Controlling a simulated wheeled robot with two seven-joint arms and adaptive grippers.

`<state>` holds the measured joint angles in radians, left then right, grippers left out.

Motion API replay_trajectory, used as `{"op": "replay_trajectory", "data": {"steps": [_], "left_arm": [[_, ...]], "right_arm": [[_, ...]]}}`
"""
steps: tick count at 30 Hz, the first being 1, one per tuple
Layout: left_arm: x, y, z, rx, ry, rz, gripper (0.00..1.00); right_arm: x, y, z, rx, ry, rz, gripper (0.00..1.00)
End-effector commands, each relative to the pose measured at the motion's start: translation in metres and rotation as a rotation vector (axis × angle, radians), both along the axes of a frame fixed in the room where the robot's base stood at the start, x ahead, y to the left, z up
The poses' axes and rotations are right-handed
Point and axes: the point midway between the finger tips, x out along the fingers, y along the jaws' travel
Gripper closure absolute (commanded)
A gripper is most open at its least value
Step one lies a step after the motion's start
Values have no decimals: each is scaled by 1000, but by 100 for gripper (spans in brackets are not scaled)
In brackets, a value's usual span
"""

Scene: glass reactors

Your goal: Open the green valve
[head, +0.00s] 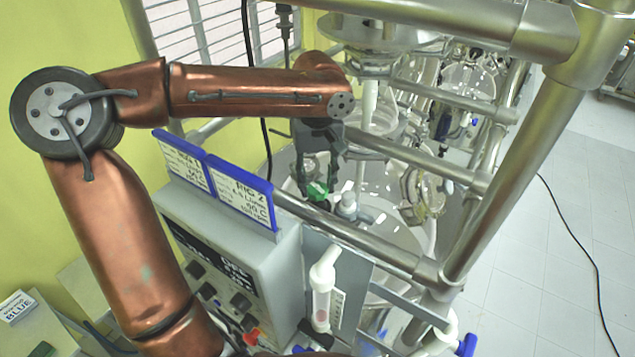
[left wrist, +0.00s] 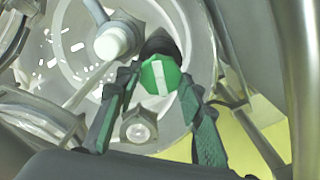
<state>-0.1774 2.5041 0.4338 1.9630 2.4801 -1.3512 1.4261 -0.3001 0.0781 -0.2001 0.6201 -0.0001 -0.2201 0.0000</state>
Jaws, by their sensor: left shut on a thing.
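The green valve (head: 317,190) is a small green knob low on the glass reactor, behind the grey control box. It also shows in the left wrist view (left wrist: 159,77), where a pale bar runs nearly upright across its round face. My left gripper (head: 318,184) reaches down to it from above. In the left wrist view its two dark green fingers (left wrist: 160,92) stand on either side of the knob, shut on it. A dark fitting (left wrist: 158,45) shows just behind the knob. My right gripper is in neither view.
A metal frame with thick tubes (head: 380,248) surrounds the glass vessels. The grey control box (head: 235,265) with blue-edged signs (head: 240,192) stands just in front. A white upright tube fitting (head: 322,290) is beside it. Open floor (head: 560,230) lies at the right.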

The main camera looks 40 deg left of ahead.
Motion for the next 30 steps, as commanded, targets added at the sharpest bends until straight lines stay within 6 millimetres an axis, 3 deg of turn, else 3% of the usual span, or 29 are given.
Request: {"op": "replay_trajectory", "data": {"steps": [30], "left_arm": [[0,1,1,0,-3,963,89]], "right_arm": [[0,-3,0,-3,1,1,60]]}}
